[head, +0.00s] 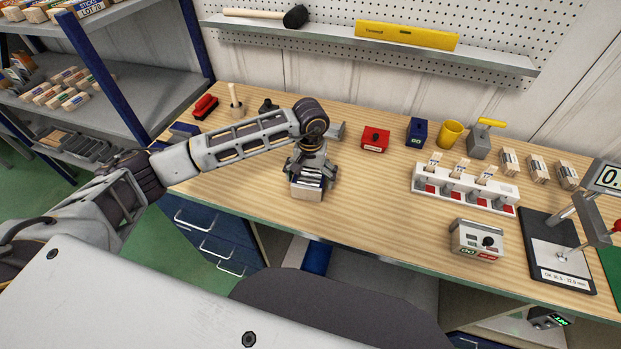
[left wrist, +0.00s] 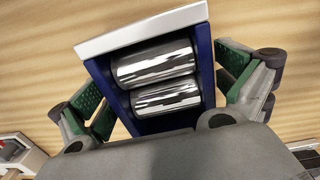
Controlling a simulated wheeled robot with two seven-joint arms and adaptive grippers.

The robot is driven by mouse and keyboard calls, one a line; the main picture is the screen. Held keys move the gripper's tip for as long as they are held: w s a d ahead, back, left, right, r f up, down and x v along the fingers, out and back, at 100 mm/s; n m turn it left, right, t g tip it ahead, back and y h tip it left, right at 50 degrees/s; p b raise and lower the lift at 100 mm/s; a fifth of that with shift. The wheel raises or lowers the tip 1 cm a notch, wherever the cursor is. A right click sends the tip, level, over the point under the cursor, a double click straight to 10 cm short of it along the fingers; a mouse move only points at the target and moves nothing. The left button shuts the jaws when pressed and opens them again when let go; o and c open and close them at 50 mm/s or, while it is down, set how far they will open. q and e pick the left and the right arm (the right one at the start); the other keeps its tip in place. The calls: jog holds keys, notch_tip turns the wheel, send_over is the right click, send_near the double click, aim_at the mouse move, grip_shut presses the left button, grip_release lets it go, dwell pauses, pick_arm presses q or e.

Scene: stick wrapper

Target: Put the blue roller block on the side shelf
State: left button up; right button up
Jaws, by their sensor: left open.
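The blue roller block (head: 306,193) sits near the front edge of the wooden bench, below my left gripper (head: 311,174). In the left wrist view the roller block (left wrist: 156,105) shows blue sides, a pale end plate and two shiny metal rollers. My left gripper (left wrist: 162,88) is open, with green-padded fingers on either side of the block. I cannot tell whether a finger touches it. The grey side shelf (head: 130,95) with blue posts stands at the left, with free room on its middle board. My right gripper is not in view.
On the bench (head: 370,210) stand a red block (head: 375,138), a blue block (head: 417,131), a yellow cup (head: 450,133), a white rack (head: 465,190), a button box (head: 477,241) and a gauge stand (head: 560,250). Wooden bundles (head: 70,99) lie on the shelf's left.

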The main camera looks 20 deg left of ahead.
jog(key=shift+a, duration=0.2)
pick_arm(q)
jog(key=c, duration=1.5)
jog(key=shift+c, duration=1.3)
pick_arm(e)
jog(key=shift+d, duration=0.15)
pick_arm(q)
jog(key=shift+r, duration=0.2)
jog(key=shift+w+r, duration=0.1)
jog(key=shift+r, duration=0.7)
notch_tip(320, 180, up, 8)
jog(key=b, duration=0.1)
jog(key=shift+b, duration=0.4)
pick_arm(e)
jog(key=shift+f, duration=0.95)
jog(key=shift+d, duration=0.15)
